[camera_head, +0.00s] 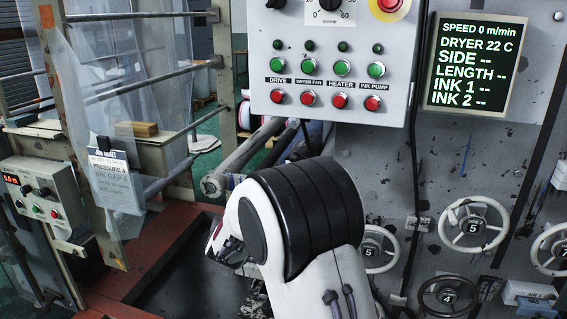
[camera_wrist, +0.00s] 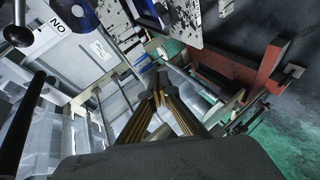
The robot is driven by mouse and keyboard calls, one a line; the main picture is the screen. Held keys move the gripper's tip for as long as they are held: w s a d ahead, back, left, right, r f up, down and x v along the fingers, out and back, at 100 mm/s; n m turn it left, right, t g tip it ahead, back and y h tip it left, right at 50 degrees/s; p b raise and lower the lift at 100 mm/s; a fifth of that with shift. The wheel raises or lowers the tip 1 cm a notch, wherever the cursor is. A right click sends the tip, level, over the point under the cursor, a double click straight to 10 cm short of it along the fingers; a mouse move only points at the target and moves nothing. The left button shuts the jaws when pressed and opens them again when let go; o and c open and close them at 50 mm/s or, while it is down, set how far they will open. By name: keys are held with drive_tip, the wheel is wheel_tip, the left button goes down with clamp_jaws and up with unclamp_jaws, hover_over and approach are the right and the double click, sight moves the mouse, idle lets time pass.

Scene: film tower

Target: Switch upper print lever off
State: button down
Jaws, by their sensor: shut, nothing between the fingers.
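My gripper (camera_wrist: 158,80) shows in the wrist view with its brass-coloured fingers together at the tips, shut and empty. In the head view my white and black arm fills the lower middle, and the fingers cannot be made out there. No lever can be identified for certain as the upper print lever. In the wrist view a lever-like metal rod with a dark knob (camera_wrist: 17,36) is at the upper left, apart from the fingers. A thick black bar (camera_wrist: 22,125) runs below it along the left edge.
In the head view a grey control panel (camera_head: 262,65) with green and red buttons is above my arm, beside a display (camera_head: 473,62). Several handwheels, one white (camera_head: 473,222), are at the right. A small control box (camera_head: 42,195) stands left. Red frame beams (camera_wrist: 240,75) show in the wrist view.

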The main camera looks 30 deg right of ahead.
drive_tip(key=d+r+n+h, duration=0.5)
drive_tip(key=d+r, duration=0.3)
drive_tip(key=r, duration=0.2)
drive_tip(key=shift+s+d+r+t+h, duration=0.15)
drive_tip(key=shift+s+t+h, duration=0.25)
drive_tip(key=shift+h, duration=0.4)
drive_tip(key=shift+w+d, duration=0.1)
drive_tip(key=w+d+r, duration=0.1)
drive_tip(key=w+d, duration=0.3)
drive_tip(key=d, duration=0.4)
drive_tip(key=shift+r, duration=0.15)
idle(0.7)
